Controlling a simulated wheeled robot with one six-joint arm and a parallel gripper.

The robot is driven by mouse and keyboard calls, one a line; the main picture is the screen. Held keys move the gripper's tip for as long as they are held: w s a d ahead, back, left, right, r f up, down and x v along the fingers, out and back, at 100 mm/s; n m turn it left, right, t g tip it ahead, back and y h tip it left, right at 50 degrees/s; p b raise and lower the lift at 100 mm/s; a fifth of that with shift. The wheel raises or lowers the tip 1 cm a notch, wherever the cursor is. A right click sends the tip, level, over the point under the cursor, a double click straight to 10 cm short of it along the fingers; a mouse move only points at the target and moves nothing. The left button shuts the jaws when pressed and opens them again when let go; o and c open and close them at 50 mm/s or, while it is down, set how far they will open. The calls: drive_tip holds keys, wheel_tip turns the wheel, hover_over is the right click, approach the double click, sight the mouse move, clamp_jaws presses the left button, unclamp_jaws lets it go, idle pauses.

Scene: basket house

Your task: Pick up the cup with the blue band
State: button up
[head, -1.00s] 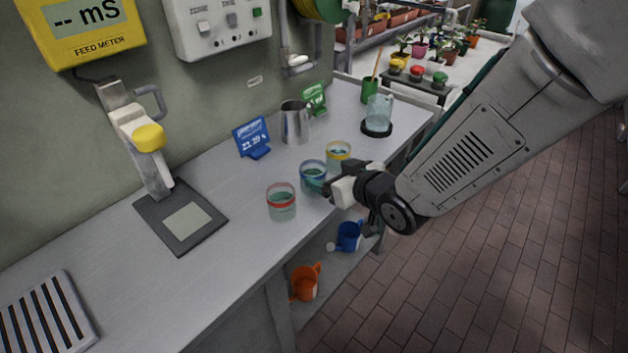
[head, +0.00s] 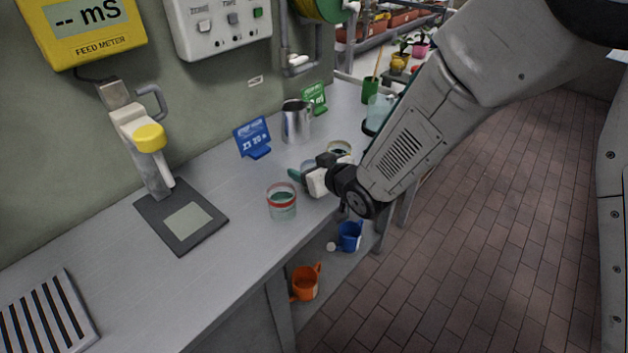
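The cup with the blue band (head: 308,165) stands on the grey bench, mostly hidden behind my gripper; only a bit of its rim shows. My gripper (head: 296,176) is right in front of it, with a dark fingertip reaching left past it. Whether the fingers are around the cup or touching it cannot be seen, nor whether they are open or shut. The cup with the red band (head: 282,204) stands just left of and nearer than the gripper. The cup with the yellow band (head: 340,148) is behind and to the right, partly covered by my arm.
A metal jug (head: 296,122), a blue sign (head: 252,138) and a green sign (head: 315,99) stand along the wall. A dark scale plate (head: 152,222) and a slotted rack (head: 47,318) lie left. An orange can (head: 305,284) and a blue can (head: 349,236) are below the bench.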

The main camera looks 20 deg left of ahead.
drive_tip(key=c, duration=0.6)
drive_tip(key=shift+c, duration=0.2)
drive_tip(key=shift+r, duration=0.15)
